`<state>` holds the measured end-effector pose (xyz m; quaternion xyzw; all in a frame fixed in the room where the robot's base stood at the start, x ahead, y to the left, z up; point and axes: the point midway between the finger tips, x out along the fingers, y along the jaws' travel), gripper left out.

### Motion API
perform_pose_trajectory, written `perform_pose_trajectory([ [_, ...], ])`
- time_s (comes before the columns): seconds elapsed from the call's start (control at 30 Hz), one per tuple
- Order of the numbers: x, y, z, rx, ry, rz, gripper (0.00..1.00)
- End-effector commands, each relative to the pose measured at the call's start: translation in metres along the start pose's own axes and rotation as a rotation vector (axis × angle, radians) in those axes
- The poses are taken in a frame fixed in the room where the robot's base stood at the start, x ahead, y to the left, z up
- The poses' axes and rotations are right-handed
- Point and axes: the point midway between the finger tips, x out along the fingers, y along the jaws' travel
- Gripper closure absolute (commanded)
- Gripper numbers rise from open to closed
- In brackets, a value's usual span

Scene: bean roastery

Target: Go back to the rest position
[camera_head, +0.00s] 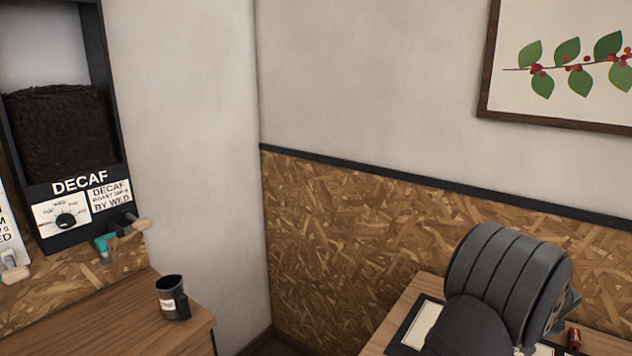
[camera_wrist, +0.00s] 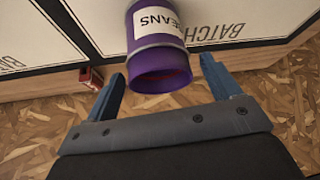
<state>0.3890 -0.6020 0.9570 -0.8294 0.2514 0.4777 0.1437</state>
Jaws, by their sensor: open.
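In the wrist view my gripper (camera_wrist: 162,68) is open, with a blue finger on each side. A purple can (camera_wrist: 157,50) with a white label reading "BEANS" lies in the picture between and beyond the fingertips. Its round rim faces the camera and its inside looks dark with some red. Gaps show between each fingertip and the can, so neither finger appears to touch it. In the head view my dark ribbed arm covers part of the right table, and my gripper and the can are hidden.
White "BATCH" cards (camera_wrist: 215,18) with black borders lie around the can. A small red object (camera_wrist: 91,78) is near the left finger. A chipboard wall (camera_head: 340,220) stands behind the right table. At left are a decaf dispenser (camera_head: 65,180) and a dark cup (camera_head: 172,297) on a wooden counter (camera_head: 120,325).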

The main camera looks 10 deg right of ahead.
Motion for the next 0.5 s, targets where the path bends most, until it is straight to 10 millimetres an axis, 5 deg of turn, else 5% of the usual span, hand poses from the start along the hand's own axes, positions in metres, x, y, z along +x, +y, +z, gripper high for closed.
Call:
perform_pose_trajectory([
  [0.5, -0.097, 0.0, 0.001, 0.002, 0.0, 0.001, 0.18],
])
